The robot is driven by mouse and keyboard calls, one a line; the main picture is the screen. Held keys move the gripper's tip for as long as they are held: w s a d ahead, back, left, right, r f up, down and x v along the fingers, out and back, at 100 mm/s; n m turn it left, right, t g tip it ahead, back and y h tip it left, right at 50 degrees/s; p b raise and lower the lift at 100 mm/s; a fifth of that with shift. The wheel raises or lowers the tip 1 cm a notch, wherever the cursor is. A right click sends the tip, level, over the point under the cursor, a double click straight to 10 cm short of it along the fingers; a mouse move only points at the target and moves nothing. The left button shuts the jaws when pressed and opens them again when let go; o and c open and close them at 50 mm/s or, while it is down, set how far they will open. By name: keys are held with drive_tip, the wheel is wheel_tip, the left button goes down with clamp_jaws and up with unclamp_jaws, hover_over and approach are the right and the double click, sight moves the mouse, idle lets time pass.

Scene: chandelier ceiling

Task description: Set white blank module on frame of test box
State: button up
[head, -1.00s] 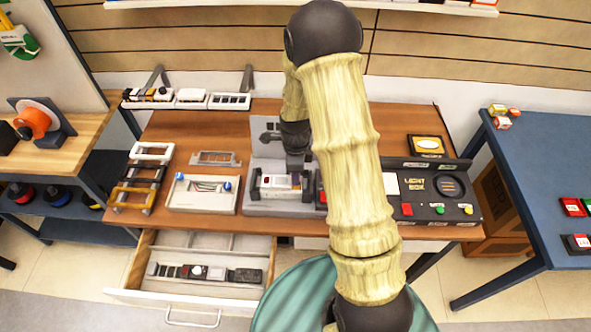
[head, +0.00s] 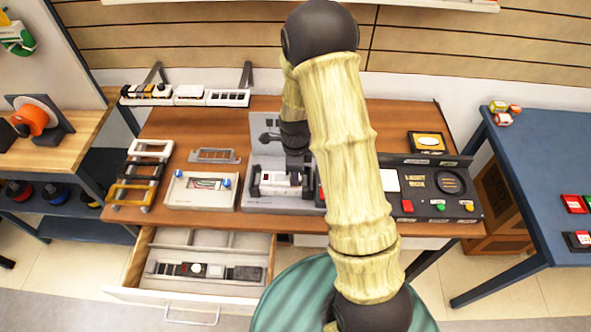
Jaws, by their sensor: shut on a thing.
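The grey test box (head: 258,132) with an upright back panel stands at the middle of the desk. A dark-ended frame (head: 254,186) lies along its base and holds modules, one with a small red mark. My gripper (head: 297,177) points down over the right part of this frame. It is shut on a small white piece (head: 282,180), which looks like the white blank module, at frame level. The fingers are small and partly hidden by my arm, so I cannot tell whether the piece is fully seated.
Left of the test box are a white box with blue knobs (head: 174,190), a grey empty frame (head: 214,156) and several coloured frames. An open drawer (head: 156,285) holds a module strip. A rail of modules (head: 189,92) runs behind.

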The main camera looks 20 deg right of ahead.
drive_tip(key=shift+f+b, duration=0.3)
drive_tip(key=shift+f, duration=0.45)
idle(1.0)
drive_tip(key=o, duration=1)
drive_tip(key=shift+o, duration=0.2)
drive_tip(key=shift+r, duration=0.15)
drive_tip(key=shift+r+p, duration=2.55)
drive_tip(key=shift+r, duration=0.35)
